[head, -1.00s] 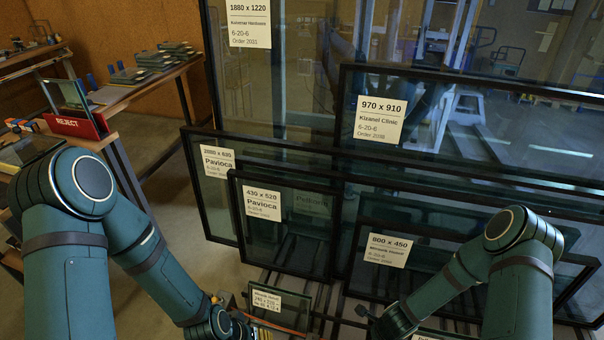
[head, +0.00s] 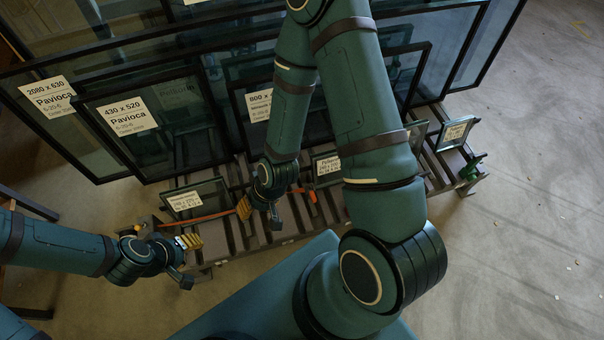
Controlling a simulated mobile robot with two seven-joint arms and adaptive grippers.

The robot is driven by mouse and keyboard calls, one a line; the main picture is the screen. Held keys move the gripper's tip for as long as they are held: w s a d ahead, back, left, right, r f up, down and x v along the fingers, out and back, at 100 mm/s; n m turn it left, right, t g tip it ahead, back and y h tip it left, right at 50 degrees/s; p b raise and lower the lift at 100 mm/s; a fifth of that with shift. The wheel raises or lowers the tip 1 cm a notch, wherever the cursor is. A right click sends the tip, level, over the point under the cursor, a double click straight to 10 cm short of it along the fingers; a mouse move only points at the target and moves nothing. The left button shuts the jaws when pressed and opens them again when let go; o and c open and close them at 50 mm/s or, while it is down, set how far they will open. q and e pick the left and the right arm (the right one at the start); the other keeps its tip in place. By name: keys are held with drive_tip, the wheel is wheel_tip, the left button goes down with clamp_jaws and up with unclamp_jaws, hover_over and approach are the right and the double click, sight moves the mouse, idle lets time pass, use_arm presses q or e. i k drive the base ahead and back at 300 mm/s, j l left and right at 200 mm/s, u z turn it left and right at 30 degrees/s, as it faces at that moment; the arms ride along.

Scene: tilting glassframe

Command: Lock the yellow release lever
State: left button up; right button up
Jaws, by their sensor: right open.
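I cannot clearly make out the yellow release lever; a small yellow-orange part (head: 137,228) shows at the rack's left end, just behind my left wrist. An orange bar (head: 195,217) runs along the front of the slatted rack (head: 230,240), and an orange-red end (head: 312,196) shows further right. My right gripper (head: 259,213) is open and empty, pointing down over the front of the rack near the bar. My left gripper (head: 188,261) is at the rack's left front corner, its fingers apart with nothing between them. My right arm hides part of the rack.
Dark-framed glass panes, including the 430 x 520 pane (head: 160,150), lean in rows behind the rack. Small labelled panes (head: 190,198) stand along its front. A green part (head: 470,170) sits at the rack's right end. The floor (head: 530,200) to the right is open.

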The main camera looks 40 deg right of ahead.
sight(138, 226)
drive_tip(key=k+j, duration=0.55)
drive_tip(key=j, duration=0.15)
drive_tip(key=k+j, duration=0.6)
